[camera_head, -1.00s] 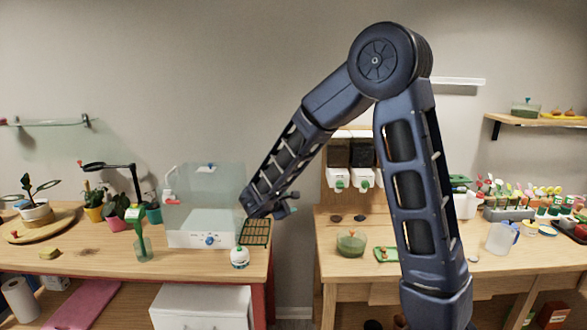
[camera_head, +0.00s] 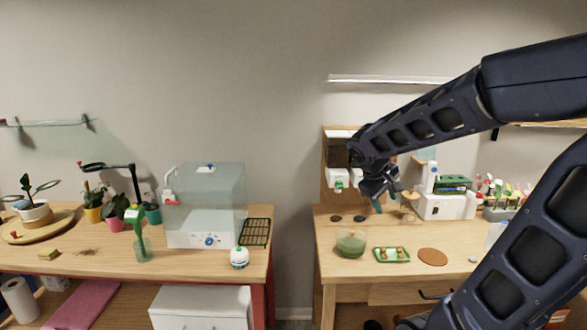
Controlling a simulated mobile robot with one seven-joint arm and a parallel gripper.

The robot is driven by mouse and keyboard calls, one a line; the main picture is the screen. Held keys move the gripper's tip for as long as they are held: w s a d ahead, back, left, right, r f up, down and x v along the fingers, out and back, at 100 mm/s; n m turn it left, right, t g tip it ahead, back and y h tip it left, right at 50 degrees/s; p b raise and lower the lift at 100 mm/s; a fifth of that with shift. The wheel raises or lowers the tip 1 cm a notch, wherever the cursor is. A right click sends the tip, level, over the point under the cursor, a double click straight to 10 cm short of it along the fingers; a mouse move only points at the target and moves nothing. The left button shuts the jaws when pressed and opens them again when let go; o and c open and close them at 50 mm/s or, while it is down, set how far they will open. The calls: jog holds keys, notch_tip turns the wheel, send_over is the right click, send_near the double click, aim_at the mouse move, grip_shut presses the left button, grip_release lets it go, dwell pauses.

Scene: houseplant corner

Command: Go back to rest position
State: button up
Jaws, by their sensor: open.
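My gripper (camera_head: 386,197) hangs over the back of the right table, in front of the wooden dispenser board. It is open, and I see nothing held in it. It is clear of the tabletop items below. My arm comes in from the right edge and hides part of the right table and the wall shelf behind it.
The right table (camera_head: 330,277) holds a green bowl (camera_head: 351,245), a green tray (camera_head: 392,255), a brown disc (camera_head: 433,257) and a white machine (camera_head: 446,206). The left table (camera_head: 110,262) holds a clear tank (camera_head: 207,195), a black rack (camera_head: 255,232), a white round bottle (camera_head: 239,258) and potted plants. A gap separates the tables.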

jog(key=s+d+r+m+t+y, duration=0.1)
jog(key=s+m+y, duration=0.3)
jog(key=s, duration=0.6)
jog(key=shift+s+d+r+m+y, duration=0.35)
jog(key=shift+r+m, duration=0.3)
jog(key=shift+m, duration=0.45)
jog(key=shift+d, duration=0.1)
jog(key=shift+c, duration=0.2)
